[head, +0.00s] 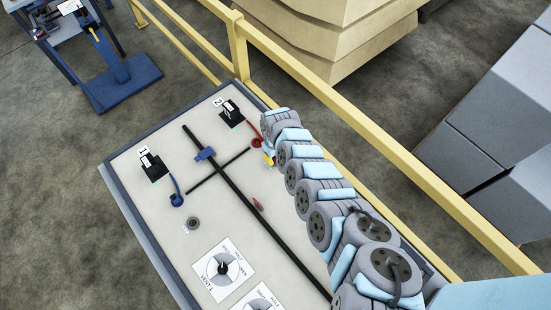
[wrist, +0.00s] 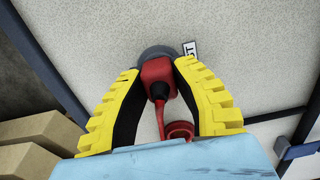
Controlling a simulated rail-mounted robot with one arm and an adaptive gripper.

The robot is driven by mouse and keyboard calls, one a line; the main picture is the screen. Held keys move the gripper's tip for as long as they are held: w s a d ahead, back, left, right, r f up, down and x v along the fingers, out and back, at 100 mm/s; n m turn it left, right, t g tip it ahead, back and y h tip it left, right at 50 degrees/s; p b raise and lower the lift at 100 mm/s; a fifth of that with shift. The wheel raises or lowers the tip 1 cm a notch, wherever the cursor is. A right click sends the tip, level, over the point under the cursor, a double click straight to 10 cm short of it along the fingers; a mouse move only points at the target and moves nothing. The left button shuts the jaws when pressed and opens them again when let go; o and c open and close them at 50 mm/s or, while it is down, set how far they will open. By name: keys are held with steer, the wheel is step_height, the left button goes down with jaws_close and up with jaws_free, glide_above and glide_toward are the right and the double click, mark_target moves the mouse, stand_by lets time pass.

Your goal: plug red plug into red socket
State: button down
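The red plug (wrist: 158,75) sits between my gripper's yellow-ridged fingers in the wrist view. My gripper (wrist: 158,68) appears shut on it, with a fingertip against each side. In the head view my gripper (head: 268,155) is low over the upper right of the panel, next to a red round part (head: 257,143).
The pale panel (head: 160,225) holds black boxes marked 1 (head: 154,168) and 2 (head: 231,112), dark crossing rails, a blue plug (head: 177,200) and a grey round fitting (head: 193,223). A small red piece (head: 258,204) lies near the long rail. A yellow railing (head: 340,110) runs behind.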

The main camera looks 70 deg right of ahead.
steer(key=shift+r, duration=0.1)
stand_by(0.3)
steer(key=shift+r+p, duration=0.5)
steer(key=shift+p, duration=0.25)
steer(key=shift+r+p, duration=2.45)
steer(key=shift+p, duration=0.45)
steer(key=shift+f, duration=0.1)
